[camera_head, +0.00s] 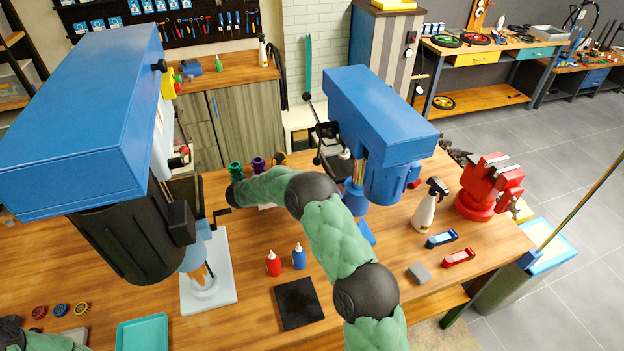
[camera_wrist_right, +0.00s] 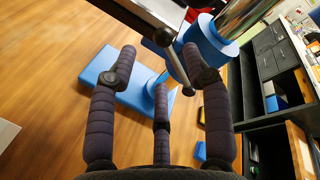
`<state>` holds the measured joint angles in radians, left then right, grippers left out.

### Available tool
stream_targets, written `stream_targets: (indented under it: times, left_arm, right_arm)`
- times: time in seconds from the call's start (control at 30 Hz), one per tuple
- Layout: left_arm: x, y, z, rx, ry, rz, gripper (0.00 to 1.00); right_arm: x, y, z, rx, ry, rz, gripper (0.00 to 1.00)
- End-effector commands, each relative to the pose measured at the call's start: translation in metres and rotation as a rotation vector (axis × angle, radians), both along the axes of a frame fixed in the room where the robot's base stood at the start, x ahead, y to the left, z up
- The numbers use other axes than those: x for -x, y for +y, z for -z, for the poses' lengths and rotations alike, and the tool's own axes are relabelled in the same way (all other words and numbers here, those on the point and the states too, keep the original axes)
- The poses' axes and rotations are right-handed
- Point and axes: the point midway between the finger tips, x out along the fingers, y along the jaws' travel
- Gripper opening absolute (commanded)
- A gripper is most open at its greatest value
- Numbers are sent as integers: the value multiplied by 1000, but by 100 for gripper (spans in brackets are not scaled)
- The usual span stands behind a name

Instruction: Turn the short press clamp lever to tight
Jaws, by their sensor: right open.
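The short press (camera_head: 375,115) is the blue machine right of centre in the head view. In the right wrist view, its blue base (camera_wrist_right: 125,80) rests on the wooden table and its blue collar (camera_wrist_right: 212,40) surrounds a metal column (camera_wrist_right: 246,14). A thin grey lever (camera_wrist_right: 177,66) with dark ends hangs beside the collar; it appears to be the clamp lever. My right gripper (camera_wrist_right: 160,62) is open, its three dark fingers spread around the lever from the near side. Contact cannot be told.
A tall blue press (camera_head: 80,120) on a white base (camera_head: 222,290) stands left. A spray bottle (camera_head: 427,208) and red vise (camera_head: 487,187) stand right.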

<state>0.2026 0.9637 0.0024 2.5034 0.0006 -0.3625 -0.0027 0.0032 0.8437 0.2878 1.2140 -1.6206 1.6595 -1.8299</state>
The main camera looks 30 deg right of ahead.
Motion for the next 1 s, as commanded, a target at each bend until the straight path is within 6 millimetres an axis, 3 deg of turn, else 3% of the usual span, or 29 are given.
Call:
stream_targets:
  times: [0.6,1.0]
  left_arm:
    - [0,0,-6,0,0,0,40]
    - [0,0,-6,0,0,0,40]
  right_arm:
    - [3,36,1,1,0,-1,49]
    - [4,40,2,1,0,0,49]
